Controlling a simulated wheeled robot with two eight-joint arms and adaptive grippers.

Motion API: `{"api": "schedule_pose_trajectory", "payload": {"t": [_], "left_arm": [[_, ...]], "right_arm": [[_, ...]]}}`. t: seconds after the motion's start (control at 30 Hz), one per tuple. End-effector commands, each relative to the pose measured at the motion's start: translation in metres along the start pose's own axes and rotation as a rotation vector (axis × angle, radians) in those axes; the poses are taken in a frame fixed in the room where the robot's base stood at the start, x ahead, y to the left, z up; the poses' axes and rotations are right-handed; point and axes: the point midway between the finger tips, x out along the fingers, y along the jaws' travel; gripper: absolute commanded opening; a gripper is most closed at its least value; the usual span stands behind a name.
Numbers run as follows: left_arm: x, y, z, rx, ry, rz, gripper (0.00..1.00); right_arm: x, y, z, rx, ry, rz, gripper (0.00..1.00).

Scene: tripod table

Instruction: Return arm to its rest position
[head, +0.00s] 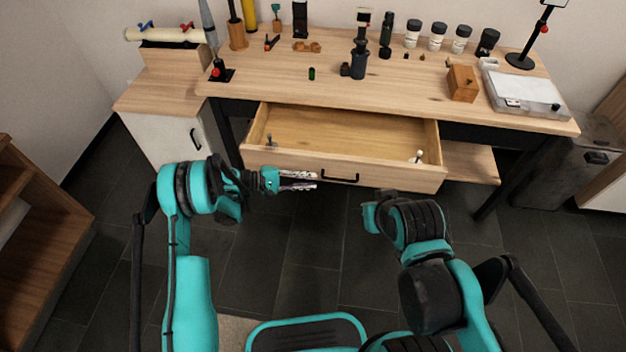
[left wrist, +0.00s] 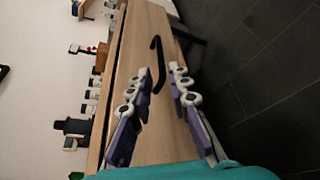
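My left gripper (head: 315,181) is in front of the open drawer's front panel (head: 380,174), left of its black handle (head: 340,178). In the left wrist view its two white and purple fingers (left wrist: 162,72) stand apart with nothing between them. The handle (left wrist: 157,62) shows just beyond the fingertips, and I cannot see any contact. My right arm (head: 415,225) is bent in front of the drawer at the lower right. Its teal and black end shows, but its fingers cannot be made out.
The drawer (head: 345,130) is pulled out, with small things at its left and right ends. The wooden tabletop (head: 400,90) holds a wooden box (head: 462,83), a clear case (head: 525,93) and several jars. A white cabinet (head: 165,140) stands at left. Dark floor (head: 320,240) lies clear between my arms.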

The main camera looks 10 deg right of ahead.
Motion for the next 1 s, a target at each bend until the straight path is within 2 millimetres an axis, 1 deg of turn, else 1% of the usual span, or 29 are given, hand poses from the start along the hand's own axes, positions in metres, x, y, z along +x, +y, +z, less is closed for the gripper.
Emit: {"api": "schedule_pose_trajectory", "payload": {"t": [0.37, 0.47, 0.57, 0.67, 0.7, 0.77, 0.8, 0.9, 1.0], "left_arm": [[0.0, 0.0, 0.0, 0.0, 0.0, 0.0, 0.19], [-0.001, 0.003, 0.001, 0.003, 0.007, -0.004, 0.19], [-0.006, 0.017, 0.004, 0.021, 0.04, -0.025, 0.19], [-0.017, 0.041, 0.012, 0.056, 0.102, -0.071, 0.19], [-0.023, 0.051, 0.017, 0.075, 0.134, -0.095, 0.19], [-0.034, 0.066, 0.026, 0.107, 0.185, -0.135, 0.19], [-0.041, 0.075, 0.033, 0.129, 0.217, -0.162, 0.19], [-0.061, 0.092, 0.052, 0.187, 0.298, -0.233, 0.19], [-0.083, 0.105, 0.075, 0.247, 0.375, -0.307, 0.19]], "right_arm": [[0.0, 0.0, 0.0, 0.0, 0.0, 0.0, 0.0], [0.0, 0.0, 0.0, 0.0, 0.0, 0.0, 0.0], [0.0, 0.0, 0.0, 0.0, 0.0, 0.0, 0.0], [0.0, 0.0, 0.0, 0.0, 0.0, 0.0, 0.0], [0.0, 0.0, 0.0, 0.0, 0.0, 0.0, 0.0], [0.0, 0.0, 0.0, 0.0, 0.0, 0.0, 0.0], [0.0, 0.0, 0.0, 0.0, 0.0, 0.0, 0.0], [0.0, 0.0, 0.0, 0.0, 0.0, 0.0, 0.0], [0.0, 0.0, 0.0, 0.0, 0.0, 0.0, 0.0]]}}
